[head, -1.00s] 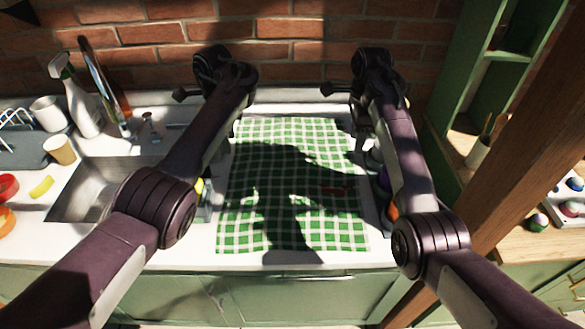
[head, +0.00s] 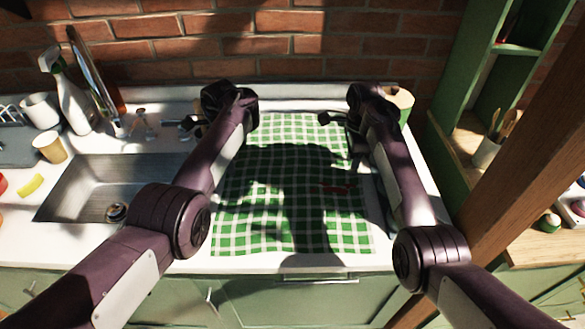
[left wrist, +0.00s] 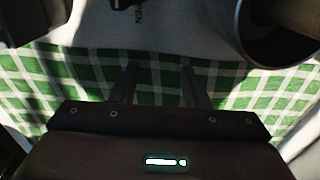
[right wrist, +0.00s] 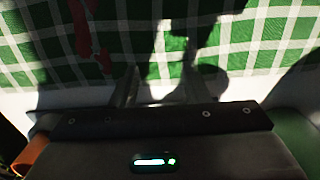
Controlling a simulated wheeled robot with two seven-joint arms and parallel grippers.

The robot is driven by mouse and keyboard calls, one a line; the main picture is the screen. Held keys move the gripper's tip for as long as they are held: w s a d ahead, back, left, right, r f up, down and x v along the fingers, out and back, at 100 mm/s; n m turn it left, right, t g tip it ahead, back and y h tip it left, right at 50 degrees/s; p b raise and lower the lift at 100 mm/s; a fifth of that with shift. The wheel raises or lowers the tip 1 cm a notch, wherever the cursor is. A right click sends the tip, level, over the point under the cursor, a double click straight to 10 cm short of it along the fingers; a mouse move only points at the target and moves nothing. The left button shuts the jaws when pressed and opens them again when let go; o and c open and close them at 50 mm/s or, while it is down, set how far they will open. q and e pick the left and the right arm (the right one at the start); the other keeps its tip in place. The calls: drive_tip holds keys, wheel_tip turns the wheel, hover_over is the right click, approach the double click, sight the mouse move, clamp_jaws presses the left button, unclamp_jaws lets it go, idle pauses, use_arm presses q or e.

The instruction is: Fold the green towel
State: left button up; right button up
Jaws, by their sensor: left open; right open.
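The green and white checked towel (head: 290,225) lies spread out on the white counter in the head view, with my arms on both sides and their shadow across it. It also shows in the left wrist view (left wrist: 85,75) and the right wrist view (right wrist: 265,35). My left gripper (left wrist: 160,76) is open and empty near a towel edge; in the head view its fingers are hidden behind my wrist. My right gripper (right wrist: 160,78) is open and empty near another towel edge, its fingers mostly hidden in the head view. Whether any fingertip touches cloth is unclear.
A sink (head: 110,185) lies left of the towel, with a spray bottle (head: 70,100) and a tan cup (head: 50,146) beyond it. A red patch (head: 335,189) shows on the towel, nature unclear. A brick wall stands behind; a wooden post (head: 520,150) rises at right.

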use_arm(q)
drive_tip(key=shift+f, duration=0.15)
use_arm(e)
drive_tip(key=shift+f, duration=0.1)
use_arm(q)
drive_tip(key=shift+s, duration=0.1)
use_arm(e)
drive_tip(key=shift+s, duration=0.15)
drive_tip(key=shift+f, duration=0.15)
use_arm(q)
drive_tip(key=shift+c, duration=0.4)
use_arm(e)
drive_tip(key=shift+c, duration=0.4)
use_arm(q)
clamp_jaws()
use_arm(e)
drive_tip(key=shift+f, duration=0.1)
clamp_jaws()
